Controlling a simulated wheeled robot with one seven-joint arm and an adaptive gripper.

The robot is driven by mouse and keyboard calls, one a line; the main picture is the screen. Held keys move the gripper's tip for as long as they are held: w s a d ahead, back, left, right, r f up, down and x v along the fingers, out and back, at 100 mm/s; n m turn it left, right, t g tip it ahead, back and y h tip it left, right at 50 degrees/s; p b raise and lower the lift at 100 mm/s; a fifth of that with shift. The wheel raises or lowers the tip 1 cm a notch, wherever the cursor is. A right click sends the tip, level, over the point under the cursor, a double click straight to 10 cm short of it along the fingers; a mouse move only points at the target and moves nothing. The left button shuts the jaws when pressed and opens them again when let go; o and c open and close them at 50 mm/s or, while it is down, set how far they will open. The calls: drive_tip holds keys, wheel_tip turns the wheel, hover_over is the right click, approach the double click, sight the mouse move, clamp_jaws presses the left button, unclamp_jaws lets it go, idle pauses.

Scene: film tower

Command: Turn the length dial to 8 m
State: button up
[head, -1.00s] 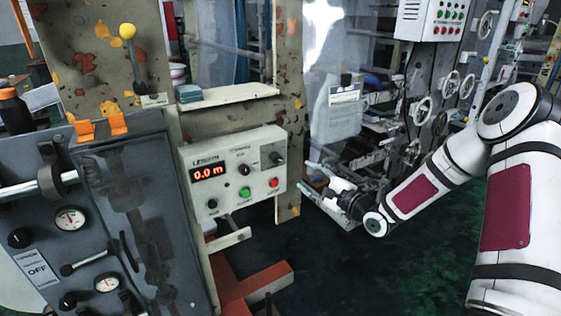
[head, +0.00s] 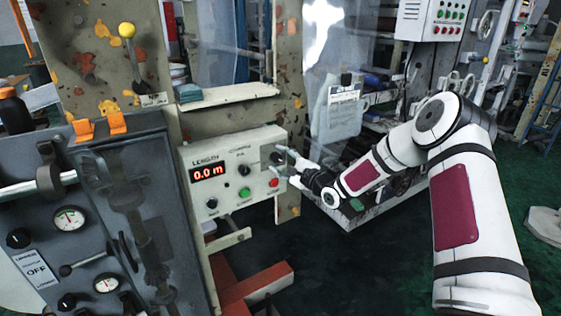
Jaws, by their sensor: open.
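The white control box (head: 222,204) stands left of centre. Its red display (head: 208,172) under the word LENGTH reads 0.0 m. Several dark knobs sit on its face: one near the top middle (head: 243,170), one at the lower left (head: 212,203), and one at the upper right (head: 277,158). I cannot read which is the length dial. A green button (head: 244,192) and a red button (head: 273,182) are below. My gripper (head: 285,165) is open, its fingers at the box's right edge beside the upper right knob. I cannot tell whether they touch it.
A shelf (head: 228,97) with a blue-green stack is above the box. A grey panel (head: 75,220) with gauges and levers stands at the left. A red metal base (head: 255,285) lies below. A clear sheet (head: 335,100) hangs behind my gripper. The dark floor at lower middle is free.

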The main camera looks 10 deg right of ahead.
drive_tip(key=c, duration=1.2)
